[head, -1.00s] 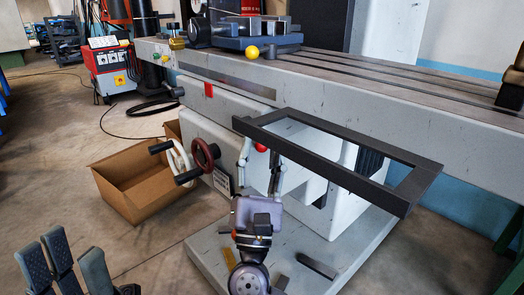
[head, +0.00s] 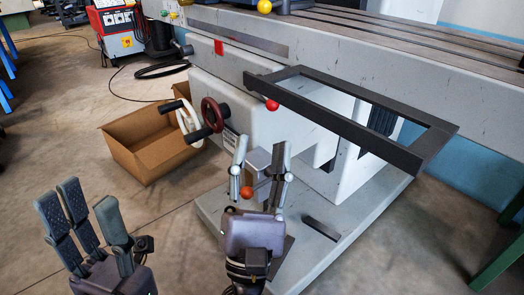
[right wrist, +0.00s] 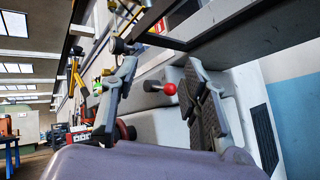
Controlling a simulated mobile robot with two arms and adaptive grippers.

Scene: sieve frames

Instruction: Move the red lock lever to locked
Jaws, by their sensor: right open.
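The red lock lever has a round red knob (head: 271,104), seen in the head view below the front edge of a dark frame. My right gripper (head: 263,150) is open and empty, below and apart from the knob in the head view. In the right wrist view, the knob shows between the fingers of my right gripper (right wrist: 160,72). My left gripper (head: 86,200) is open and empty at the lower left, far from the lever.
The dark rectangular frame (head: 345,117) juts out above the knob. Handwheels (head: 213,114) stand left of it. An orange-red ball (head: 247,192) shows by my right finger bases; I cannot tell what carries it. A cardboard box (head: 140,150) lies on the floor.

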